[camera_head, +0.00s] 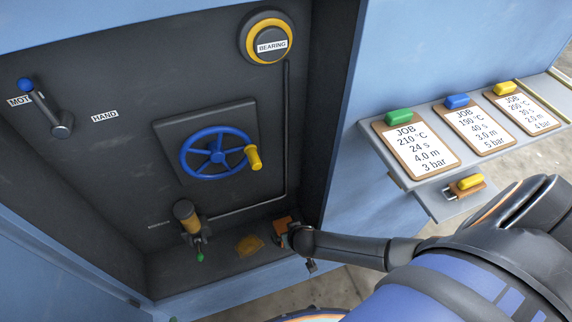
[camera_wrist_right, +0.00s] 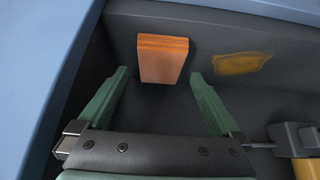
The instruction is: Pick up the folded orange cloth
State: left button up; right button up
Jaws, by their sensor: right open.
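The folded orange cloth (camera_head: 281,223) lies on the floor of the dark press recess, near its right corner, partly behind my right gripper (camera_head: 291,236). In the right wrist view the cloth (camera_wrist_right: 163,62) is a small block with layered folds along one edge. My right gripper (camera_wrist_right: 158,77) is open there, with its two green fingers apart. The cloth shows in the gap between the fingertips and somewhat beyond them; I see no contact. My left gripper is not in view.
A flat yellow-brown patch (camera_head: 249,245) lies left of the cloth, also in the wrist view (camera_wrist_right: 241,63). A yellow-topped lever (camera_head: 186,213) stands further left. The recess's right wall (camera_head: 327,110) is close to my arm. A blue handwheel (camera_head: 216,152) is above; a shelf (camera_head: 398,172) with job cards is right.

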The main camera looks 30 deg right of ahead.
jog(key=b+x, duration=0.1)
jog(key=x, duration=0.2)
jog(key=shift+s+f, duration=0.1)
jog(key=shift+w+f, duration=0.2)
jog(key=shift+f, duration=0.05)
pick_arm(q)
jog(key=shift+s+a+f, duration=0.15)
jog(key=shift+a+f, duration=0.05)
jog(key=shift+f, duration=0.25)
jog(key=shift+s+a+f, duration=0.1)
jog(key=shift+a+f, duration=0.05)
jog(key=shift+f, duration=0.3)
pick_arm(e)
jog(key=c, duration=1.3)
notch_tip(320, 180, up, 9)
jog(key=p, duration=0.4)
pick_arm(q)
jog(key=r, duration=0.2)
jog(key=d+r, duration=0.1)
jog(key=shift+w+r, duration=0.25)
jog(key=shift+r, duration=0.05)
pick_arm(e)
jog(key=shift+r, duration=0.55)
